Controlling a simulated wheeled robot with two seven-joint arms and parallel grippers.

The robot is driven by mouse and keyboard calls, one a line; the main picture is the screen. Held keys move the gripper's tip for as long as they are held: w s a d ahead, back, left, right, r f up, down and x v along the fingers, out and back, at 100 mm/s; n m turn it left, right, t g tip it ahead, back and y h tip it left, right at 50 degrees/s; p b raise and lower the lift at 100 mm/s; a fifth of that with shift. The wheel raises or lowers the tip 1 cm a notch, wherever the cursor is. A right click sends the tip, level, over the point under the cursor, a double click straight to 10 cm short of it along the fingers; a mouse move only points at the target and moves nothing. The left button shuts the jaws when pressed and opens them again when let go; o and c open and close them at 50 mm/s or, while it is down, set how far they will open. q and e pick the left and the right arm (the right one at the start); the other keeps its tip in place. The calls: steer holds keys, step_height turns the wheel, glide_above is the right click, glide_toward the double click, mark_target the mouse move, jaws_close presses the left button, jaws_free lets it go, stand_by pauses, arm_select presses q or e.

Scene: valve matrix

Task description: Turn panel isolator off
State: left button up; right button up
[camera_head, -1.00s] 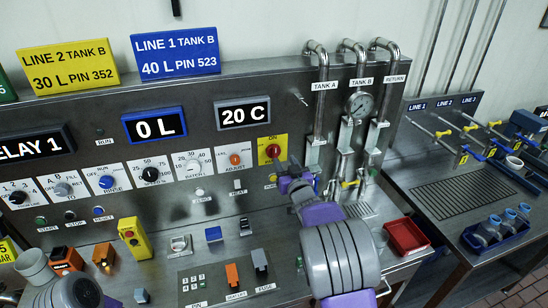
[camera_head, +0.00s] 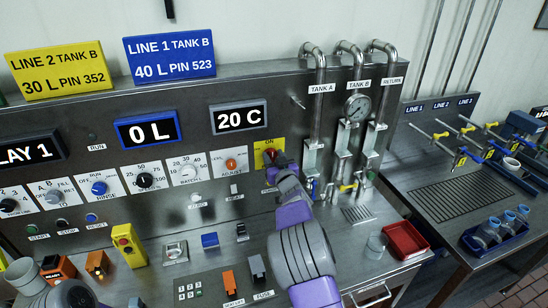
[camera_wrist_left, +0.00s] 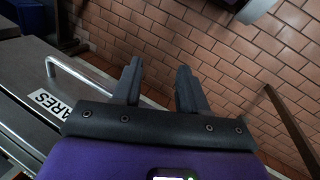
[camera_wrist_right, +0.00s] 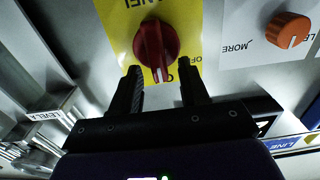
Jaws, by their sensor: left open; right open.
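The panel isolator is a red knob (camera_wrist_right: 157,45) on a yellow plate (camera_wrist_right: 190,28); in the right wrist view the plate appears upside down. The knob's white mark points to the bottom of that picture, the ON side. In the head view the yellow plate (camera_head: 279,150) shows the word ON at its top, and the knob is partly hidden. My right gripper (camera_wrist_right: 160,75) is open, its fingertips just short of the knob and either side of its lower end, with nothing held. My left gripper (camera_wrist_left: 158,68) is open and empty above the brick floor, away from the panel.
An orange knob (camera_wrist_right: 288,30) sits beside the plate. Pipes (camera_head: 318,110) with valves stand right of it in the head view.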

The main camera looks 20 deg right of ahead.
jaws_close()
steer(key=shift+f+b, duration=0.1)
steer(key=shift+b, duration=0.4)
steer(key=shift+a+f+n+b, duration=0.3)
steer(key=shift+a+n+b, duration=0.05)
steer(key=shift+n+b, duration=2.75)
steer(key=shift+a+f+n+b, duration=0.3)
steer(key=shift+f+n+b, duration=0.05)
steer(key=shift+n+b, duration=2.8)
steer(key=shift+a+f+n+b, duration=0.35)
steer(key=shift+n+b, duration=2.4)
steer(key=shift+b, duration=0.65)
jaws_free()
